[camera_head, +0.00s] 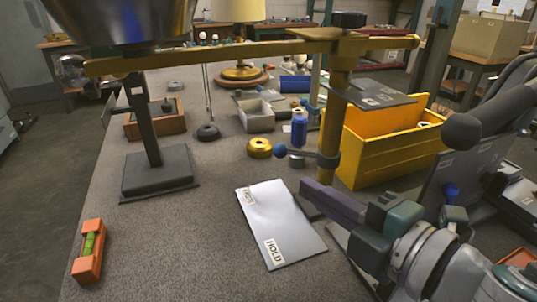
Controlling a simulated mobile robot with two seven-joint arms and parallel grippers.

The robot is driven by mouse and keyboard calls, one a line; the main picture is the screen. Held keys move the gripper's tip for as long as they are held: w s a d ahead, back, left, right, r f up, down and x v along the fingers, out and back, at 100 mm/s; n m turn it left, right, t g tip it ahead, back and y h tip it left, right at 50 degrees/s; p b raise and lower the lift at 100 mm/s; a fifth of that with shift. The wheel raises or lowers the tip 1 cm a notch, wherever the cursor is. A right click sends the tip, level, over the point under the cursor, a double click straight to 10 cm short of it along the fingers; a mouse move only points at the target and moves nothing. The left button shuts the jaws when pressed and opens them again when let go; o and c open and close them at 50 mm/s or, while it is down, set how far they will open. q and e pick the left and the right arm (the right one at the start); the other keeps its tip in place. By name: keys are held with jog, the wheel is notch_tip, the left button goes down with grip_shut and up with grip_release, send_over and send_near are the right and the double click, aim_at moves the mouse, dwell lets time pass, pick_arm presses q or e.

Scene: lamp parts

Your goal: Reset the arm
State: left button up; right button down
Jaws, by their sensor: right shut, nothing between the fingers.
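My right gripper (308,190) comes in from the lower right. Its purple fingers are shut and empty, low beside the brass post and just above the far right part of a white plate. The brass post (334,115) stands upright and carries a long brass beam (220,50) reaching left. A blue-knobbed lever (281,150) sticks out left from a dark collar on the post, above and left of my fingertips; a gap shows between them. A large metal shade (120,20) is at the top left, cut off by the frame. My left gripper is not in view.
The white plate (283,225) has a label reading HOLD. A black stand (155,178) is at left, an orange level (88,252) near the front left. A yellow crate (385,155) stands behind the post. The table's front middle is clear.

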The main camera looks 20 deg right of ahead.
jog(key=s+d+r+m+g+h+p, duration=0.3)
jog(key=s+d+r+m+h+p, duration=0.35)
jog(key=m, duration=0.55)
jog(key=s+m+g, duration=0.1)
jog(key=s+m+g+p, duration=0.1)
jog(key=s+m+g+h, duration=0.1)
jog(key=shift+s+d+f+m+g, duration=0.25)
jog(key=shift+d+f+m+g, duration=0.05)
jog(key=shift+d+f+g, duration=0.1)
jog(key=s+a+r+m+g+y+p, duration=0.25)
jog(key=s+a+g, duration=0.25)
jog(key=s, duration=0.4)
notch_tip(320, 180, up, 37)
jog(key=s+p, duration=0.1)
jog(key=p, duration=3.7)
jog(key=shift+a+y, duration=0.3)
jog(key=shift+a, duration=0.1)
jog(key=shift+f, duration=0.1)
